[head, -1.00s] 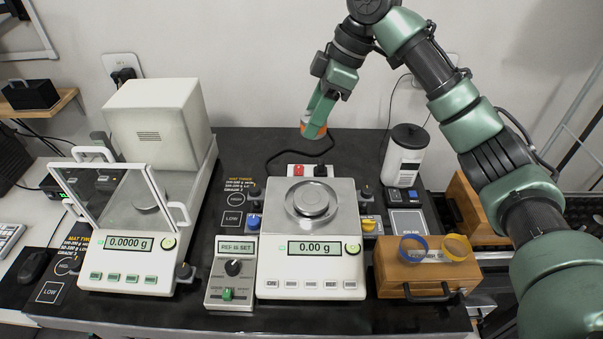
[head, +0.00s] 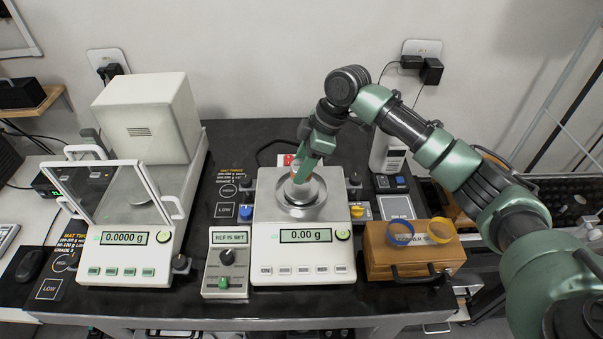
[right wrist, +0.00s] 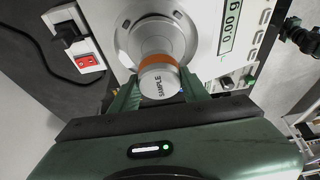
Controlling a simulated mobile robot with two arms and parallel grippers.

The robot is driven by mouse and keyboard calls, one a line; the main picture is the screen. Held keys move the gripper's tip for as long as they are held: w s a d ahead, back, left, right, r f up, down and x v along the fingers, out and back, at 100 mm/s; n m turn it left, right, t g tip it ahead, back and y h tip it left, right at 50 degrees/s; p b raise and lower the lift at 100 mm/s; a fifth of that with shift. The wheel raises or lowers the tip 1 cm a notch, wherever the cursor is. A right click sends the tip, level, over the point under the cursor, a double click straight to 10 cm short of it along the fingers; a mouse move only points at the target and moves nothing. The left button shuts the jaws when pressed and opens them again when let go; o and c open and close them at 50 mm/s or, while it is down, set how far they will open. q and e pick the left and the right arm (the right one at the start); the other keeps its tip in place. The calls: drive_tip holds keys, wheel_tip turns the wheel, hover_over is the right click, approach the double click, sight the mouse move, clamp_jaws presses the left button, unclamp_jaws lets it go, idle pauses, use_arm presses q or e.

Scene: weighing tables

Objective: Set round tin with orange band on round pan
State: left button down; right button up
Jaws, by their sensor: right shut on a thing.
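The round tin with an orange band (right wrist: 158,84), marked SAMPLE, is between the fingers of my right gripper (right wrist: 155,92), which is shut on it. In the head view the right gripper (head: 303,172) reaches down over the round pan (head: 316,197) of the middle balance and hides most of the tin. In the right wrist view the round pan (right wrist: 125,40) lies just beyond the tin. I cannot tell whether the tin touches it. The balance display (head: 306,235) reads 0.00 g. My left gripper is not in view.
A balance with an open glass door (head: 95,190) stands at the left, reading 0.0000 g. A control box (head: 226,262) marked REF IS SET sits between the balances. A wooden box (head: 412,262) with a blue and a yellow ring is at the right. A white canister (head: 386,155) stands behind.

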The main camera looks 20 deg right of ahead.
drive_tip(key=shift+f, duration=1.7)
drive_tip(key=o, duration=1.4)
drive_tip(key=shift+f, duration=0.15)
drive_tip(key=b+v, duration=0.1)
drive_tip(key=v, duration=1.1)
